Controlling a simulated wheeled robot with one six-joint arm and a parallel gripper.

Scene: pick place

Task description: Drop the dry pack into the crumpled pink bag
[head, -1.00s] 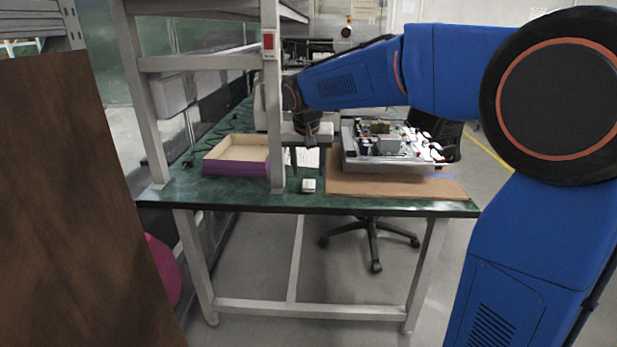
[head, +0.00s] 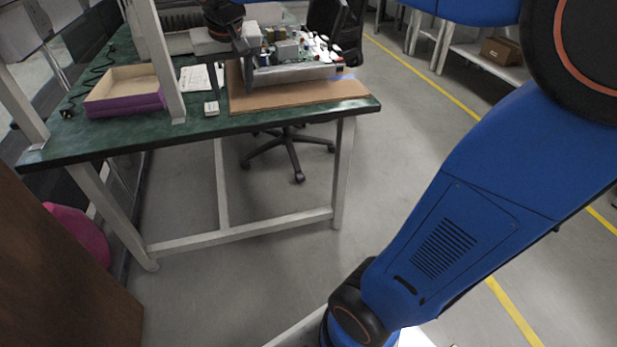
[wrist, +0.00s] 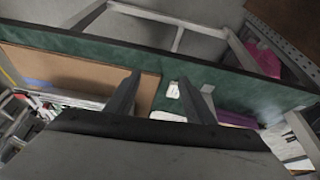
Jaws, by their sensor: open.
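I take the small white block (head: 211,108) for the dry pack. It lies on the green table near the front edge, and it also shows in the wrist view (wrist: 173,90) beside the right finger. The pink bag (head: 80,235) is low at the left, partly hidden behind a brown panel; it also shows in the wrist view (wrist: 262,55) beyond the table edge. My gripper (head: 231,88) is open and empty above the table, close to the pack. Its two fingers also show in the wrist view (wrist: 159,78), apart from each other.
The green table (head: 110,142) carries a purple-sided tray (head: 125,102), a paper sheet (head: 194,78) and a brown board (head: 295,97) with an electronics unit (head: 300,73). A pale upright stands left of the pack. A brown panel (head: 50,280) fills the lower left.

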